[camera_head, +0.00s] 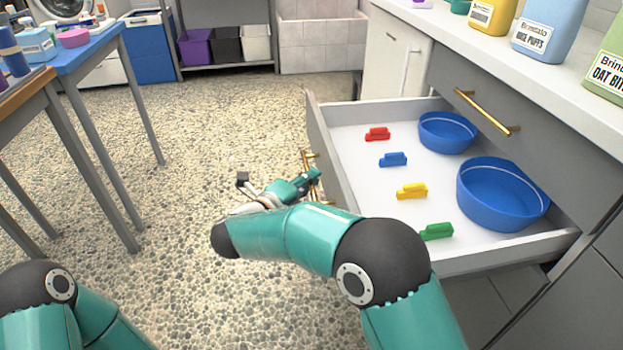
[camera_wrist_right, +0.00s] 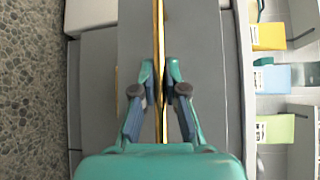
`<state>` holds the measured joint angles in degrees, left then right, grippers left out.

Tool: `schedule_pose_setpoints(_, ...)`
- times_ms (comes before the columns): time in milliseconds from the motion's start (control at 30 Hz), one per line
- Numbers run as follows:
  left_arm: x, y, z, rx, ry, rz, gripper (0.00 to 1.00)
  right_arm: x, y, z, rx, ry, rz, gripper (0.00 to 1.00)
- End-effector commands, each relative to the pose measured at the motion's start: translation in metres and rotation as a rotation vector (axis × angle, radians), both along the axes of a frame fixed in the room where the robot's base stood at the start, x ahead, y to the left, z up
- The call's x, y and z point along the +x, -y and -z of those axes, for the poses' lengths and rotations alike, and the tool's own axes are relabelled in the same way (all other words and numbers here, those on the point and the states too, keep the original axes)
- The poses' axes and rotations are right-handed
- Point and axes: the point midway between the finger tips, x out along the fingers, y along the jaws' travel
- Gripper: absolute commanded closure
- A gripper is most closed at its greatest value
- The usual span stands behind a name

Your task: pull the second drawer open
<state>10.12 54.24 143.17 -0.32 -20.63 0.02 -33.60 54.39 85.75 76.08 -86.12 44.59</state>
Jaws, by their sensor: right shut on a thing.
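The second drawer (camera_head: 340,165) stands pulled out below a closed top drawer (camera_head: 490,95). Its grey front faces left. Its brass handle (camera_head: 310,155) is partly hidden by my right gripper (camera_head: 308,180). In the right wrist view, the gripper (camera_wrist_right: 160,75) has its two fingers closed on either side of the long brass handle bar (camera_wrist_right: 158,40), against the grey drawer front (camera_wrist_right: 200,60). My left arm shows only at the bottom left, and its gripper is out of view.
Inside the drawer lie two blue bowls (camera_head: 502,194) and red, blue, yellow and green clips (camera_head: 411,191). Bottles and jugs (camera_head: 548,35) stand on the white counter above. A blue-topped table (camera_head: 82,52) is at the left. The pebbled floor (camera_head: 190,140) between is clear.

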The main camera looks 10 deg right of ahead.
Motion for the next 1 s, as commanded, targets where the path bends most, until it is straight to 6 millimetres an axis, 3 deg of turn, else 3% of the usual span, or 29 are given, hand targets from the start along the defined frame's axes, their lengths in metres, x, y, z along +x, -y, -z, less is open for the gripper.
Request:
schedule_pose_setpoints(167, 0.0, 0.0, 0.001, 0.0, 0.0, 0.0, 0.6, 0.001, 0.0, 0.005, 0.003, -0.009, -0.005, 1.0)
schedule_pose_setpoints(200, 0.0, 0.0, 0.001, 0.0, 0.0, 0.0, 0.6, 0.002, 0.001, 0.005, 0.003, -0.009, -0.005, 0.87)
schedule_pose_setpoints(367, 0.0, 0.0, 0.0, 0.0, 0.0, 0.0, 0.6, 0.001, 0.001, 0.003, 0.003, -0.006, -0.003, 0.63)
schedule_pose_setpoints(767, 0.0, 0.0, -0.001, 0.0, 0.0, 0.0, 0.6, 0.001, 0.002, -0.005, 0.004, 0.001, -0.001, 0.63)
schedule_pose_setpoints(1000, 0.0, 0.0, -0.001, 0.0, 0.0, 0.0, 0.6, 0.001, 0.002, -0.044, 0.005, 0.008, 0.001, 0.63)
